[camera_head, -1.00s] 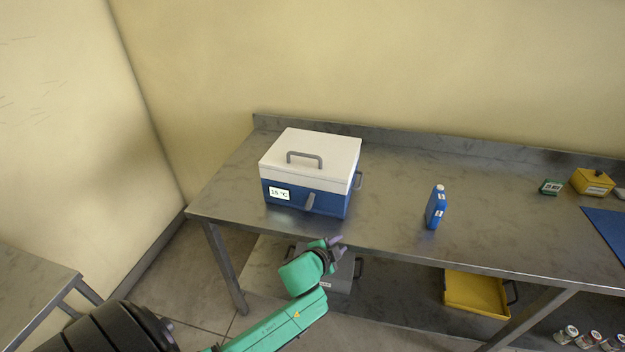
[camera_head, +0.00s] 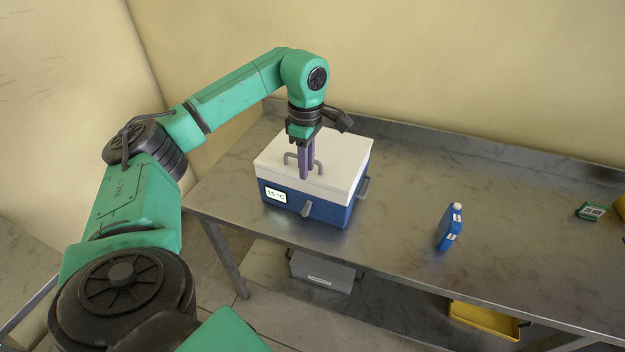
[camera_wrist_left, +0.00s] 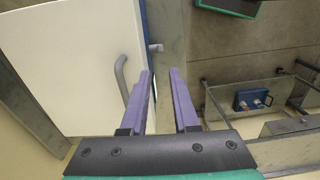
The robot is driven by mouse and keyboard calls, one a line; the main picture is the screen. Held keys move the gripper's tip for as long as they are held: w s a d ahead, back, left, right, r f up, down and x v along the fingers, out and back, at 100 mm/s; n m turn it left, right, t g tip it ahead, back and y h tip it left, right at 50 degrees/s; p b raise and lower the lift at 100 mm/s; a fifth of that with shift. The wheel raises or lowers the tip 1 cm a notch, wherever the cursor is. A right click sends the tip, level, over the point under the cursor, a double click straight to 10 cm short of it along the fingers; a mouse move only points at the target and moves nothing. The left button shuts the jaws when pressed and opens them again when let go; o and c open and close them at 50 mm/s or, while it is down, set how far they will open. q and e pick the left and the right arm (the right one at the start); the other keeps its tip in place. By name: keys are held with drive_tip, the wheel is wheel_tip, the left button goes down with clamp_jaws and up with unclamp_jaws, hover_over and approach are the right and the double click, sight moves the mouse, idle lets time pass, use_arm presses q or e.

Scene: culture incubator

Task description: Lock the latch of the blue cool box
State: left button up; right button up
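The blue cool box (camera_head: 330,211) stands on the metal table, its white lid (camera_head: 345,150) down. A grey lid handle (camera_head: 290,160) is on top; it also shows in the left wrist view (camera_wrist_left: 122,80). The grey latch (camera_head: 307,208) sits on the blue front face, slanted; it appears as a small grey stub beyond the lid edge in the left wrist view (camera_wrist_left: 155,47). My left gripper (camera_head: 306,176) points down in front of the lid handle, above the lid's front part. Its purple fingers (camera_wrist_left: 161,75) are apart with nothing between them. My right gripper is out of view.
A blue bottle (camera_head: 449,228) stands on the table (camera_head: 400,180) to the right of the box. A green item (camera_head: 590,211) lies farther right. A grey bin (camera_head: 322,272) and a yellow tray (camera_head: 484,320) are on the lower shelf. The table between box and bottle is clear.

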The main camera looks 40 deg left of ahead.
use_arm(q)
drive_tip(key=b, duration=0.4)
hover_over(308, 200)
drive_tip(key=f, duration=0.4)
drive_tip(key=shift+s+d+f, duration=0.15)
drive_tip(key=shift+s+f, duration=0.05)
drive_tip(key=shift+s, duration=0.1)
drive_tip(key=f+b, duration=0.2)
drive_tip(key=f, duration=0.1)
drive_tip(key=f+b, duration=0.2)
drive_tip(key=f, duration=0.1)
drive_tip(key=f+b, duration=0.2)
drive_tip(key=b, duration=0.1)
drive_tip(key=shift+w+f, duration=0.3)
drive_tip(key=shift+f, duration=0.1)
drive_tip(key=shift+s+f+b, duration=0.1)
drive_tip(key=shift+f+b, duration=0.3)
drive_tip(key=shift+b, duration=0.1)
drive_tip(key=shift+r, duration=0.1)
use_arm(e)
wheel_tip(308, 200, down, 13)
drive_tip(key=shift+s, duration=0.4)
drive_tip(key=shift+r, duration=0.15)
